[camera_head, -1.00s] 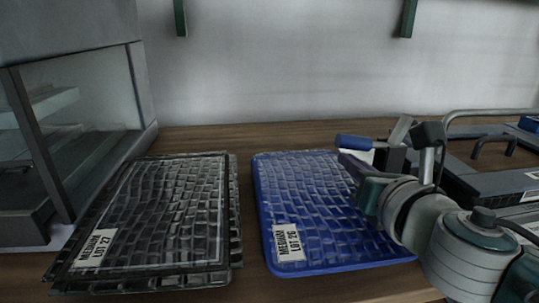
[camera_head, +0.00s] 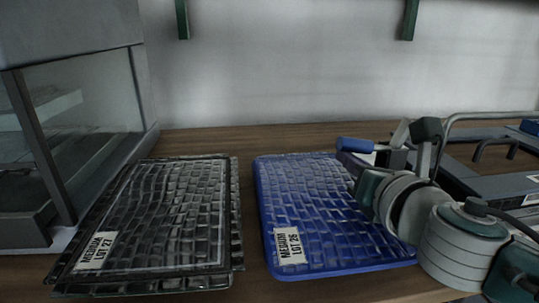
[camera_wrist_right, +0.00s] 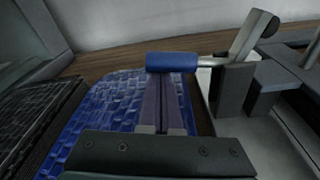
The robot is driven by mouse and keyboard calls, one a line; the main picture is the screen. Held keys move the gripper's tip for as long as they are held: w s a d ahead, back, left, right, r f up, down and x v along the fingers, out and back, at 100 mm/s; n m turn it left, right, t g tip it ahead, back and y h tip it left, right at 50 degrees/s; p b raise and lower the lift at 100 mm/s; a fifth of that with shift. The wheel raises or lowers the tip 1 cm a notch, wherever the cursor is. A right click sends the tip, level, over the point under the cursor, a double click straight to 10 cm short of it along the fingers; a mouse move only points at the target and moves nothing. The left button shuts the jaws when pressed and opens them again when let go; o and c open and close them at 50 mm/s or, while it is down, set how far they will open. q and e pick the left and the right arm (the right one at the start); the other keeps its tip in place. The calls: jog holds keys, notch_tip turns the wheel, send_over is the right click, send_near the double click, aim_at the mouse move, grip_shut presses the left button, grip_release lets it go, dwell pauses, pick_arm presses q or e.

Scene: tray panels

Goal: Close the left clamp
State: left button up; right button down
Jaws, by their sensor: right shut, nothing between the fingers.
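The left clamp shows at the right of the blue tray, with a blue handle grip (camera_head: 355,145) pointing left and a metal lever standing up at a tilt. In the right wrist view the blue grip (camera_wrist_right: 172,62) lies level, joined to the slanted lever (camera_wrist_right: 252,36) above a dark block (camera_wrist_right: 234,88). My right gripper (camera_wrist_right: 166,84) is shut and empty, its fingertips just below the grip in that view; I cannot tell whether they touch it. In the head view the gripper (camera_head: 352,163) is partly hidden by its own wrist. My left gripper is out of view.
A blue quilted tray (camera_head: 310,205) lies beneath my right gripper. A stack of black trays (camera_head: 160,215) lies left of it, beside a glass-fronted cabinet (camera_head: 85,110). A grey frame with a dark handle (camera_head: 497,146) stands at the right. Wooden table shows behind the trays.

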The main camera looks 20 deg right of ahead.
jog(key=shift+r+m, duration=0.25)
jog(key=shift+m, duration=0.05)
jog(key=shift+r, duration=0.3)
jog(key=shift+d+r+m+p, duration=0.1)
jog(key=shift+r+m+p, duration=0.65)
jog(key=shift+m, duration=0.35)
jog(key=r+m, duration=0.1)
jog(key=d+r+m+p, duration=0.1)
jog(key=m, duration=0.1)
jog(key=shift+s+r+t+y, duration=0.15)
jog(key=shift+r+t+y, duration=0.05)
jog(key=shift+t+y, duration=0.2)
jog(key=d+r+m, duration=0.1)
jog(key=m, duration=0.1)
jog(key=d+r+m+p, duration=0.1)
jog(key=m, duration=0.1)
jog(key=s+d+r+m+t, duration=0.1)
jog(key=d+m, duration=0.1)
jog(key=m, duration=0.1)
jog(key=shift+r+y, duration=0.15)
jog(key=shift+y, duration=0.15)
